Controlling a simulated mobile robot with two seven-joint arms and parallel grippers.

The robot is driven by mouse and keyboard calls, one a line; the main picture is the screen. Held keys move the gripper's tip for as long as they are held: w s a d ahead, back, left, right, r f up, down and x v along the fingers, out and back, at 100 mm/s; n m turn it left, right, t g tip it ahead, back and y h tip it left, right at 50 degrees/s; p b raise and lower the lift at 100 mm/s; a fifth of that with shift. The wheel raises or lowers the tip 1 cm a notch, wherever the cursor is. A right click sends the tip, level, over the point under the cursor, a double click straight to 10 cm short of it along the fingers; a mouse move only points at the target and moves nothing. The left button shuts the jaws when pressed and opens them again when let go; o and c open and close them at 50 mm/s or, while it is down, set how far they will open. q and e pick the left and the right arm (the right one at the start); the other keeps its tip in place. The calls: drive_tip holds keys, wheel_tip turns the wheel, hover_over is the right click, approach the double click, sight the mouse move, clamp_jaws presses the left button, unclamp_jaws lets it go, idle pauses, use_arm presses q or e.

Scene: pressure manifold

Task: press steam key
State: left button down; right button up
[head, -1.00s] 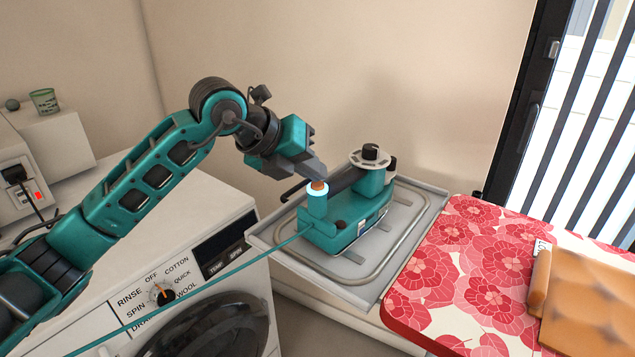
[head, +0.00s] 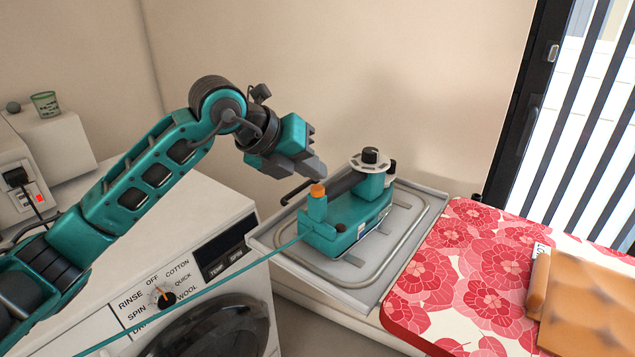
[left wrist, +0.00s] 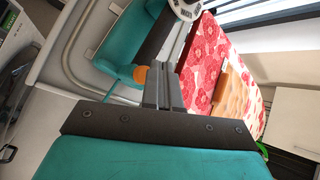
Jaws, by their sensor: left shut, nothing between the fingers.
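The steam key appears to be the orange cap (head: 318,191) on a short teal post of the teal steam iron (head: 345,228), which rests on a grey tray. My left gripper (head: 317,169) is shut and empty, its tips just above and slightly behind the cap. A small gap seems to separate them. In the left wrist view, the orange cap (left wrist: 141,75) shows beside the shut fingers (left wrist: 160,85). My right gripper is not in view.
A white dial with a black knob (head: 370,158) stands at the back of the iron. A teal cord (head: 235,270) runs left past the washing machine (head: 215,290). The floral ironing board (head: 460,270) is to the right. The grey tray (head: 425,215) has a raised rim.

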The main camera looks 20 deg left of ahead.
sight(312, 189)
use_arm(q)
wheel_tip(312, 189, up, 6)
drive_tip(key=p, duration=0.4)
idle(0.4)
